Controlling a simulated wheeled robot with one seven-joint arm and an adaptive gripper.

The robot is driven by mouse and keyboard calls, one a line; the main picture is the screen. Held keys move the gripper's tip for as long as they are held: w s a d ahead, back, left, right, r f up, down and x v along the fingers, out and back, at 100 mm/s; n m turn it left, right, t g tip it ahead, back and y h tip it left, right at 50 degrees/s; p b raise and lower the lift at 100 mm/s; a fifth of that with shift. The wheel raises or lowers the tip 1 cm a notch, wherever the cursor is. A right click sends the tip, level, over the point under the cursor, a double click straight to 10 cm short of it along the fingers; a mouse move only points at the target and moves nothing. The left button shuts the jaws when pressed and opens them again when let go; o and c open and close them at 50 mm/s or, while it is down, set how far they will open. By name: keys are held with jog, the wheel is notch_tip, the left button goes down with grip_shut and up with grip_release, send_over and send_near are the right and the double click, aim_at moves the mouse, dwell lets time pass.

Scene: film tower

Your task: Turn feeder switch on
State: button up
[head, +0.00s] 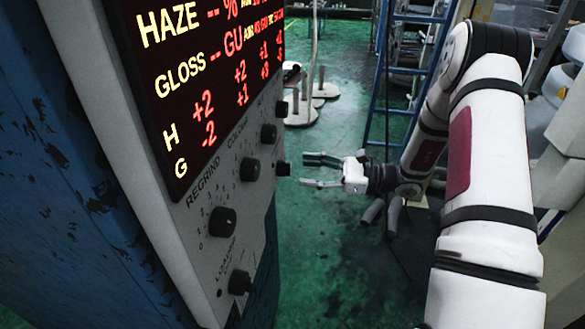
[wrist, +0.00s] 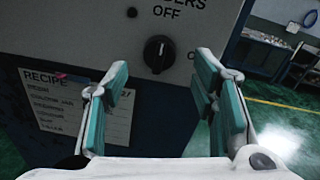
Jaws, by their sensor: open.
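In the wrist view, a black rotary switch (wrist: 158,53) sits on the light grey panel, below a cut-off label ending in "ERS" with "OFF" under it. Its ridge looks close to upright, toward "OFF". My gripper (wrist: 161,78) is open and empty, its teal-padded fingers on either side of the switch in this view. I cannot see contact with it. In the head view, my gripper (head: 309,171) is to the right of the panel's edge, fingers pointing left. A black knob (head: 282,168) protrudes at that edge, apart from the fingertips; I cannot tell whether it is the same switch.
The control panel (head: 185,238) carries several other knobs under a red-lit display (head: 215,75). A recipe sheet (wrist: 88,110) is on the dark blue cabinet below. A blue ladder (head: 408,70) stands behind my arm. Green floor (head: 330,240) is open below my gripper.

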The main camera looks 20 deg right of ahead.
aim_at(284, 169)
jog(key=shift+x, duration=2.5)
jog(key=c, duration=1.2)
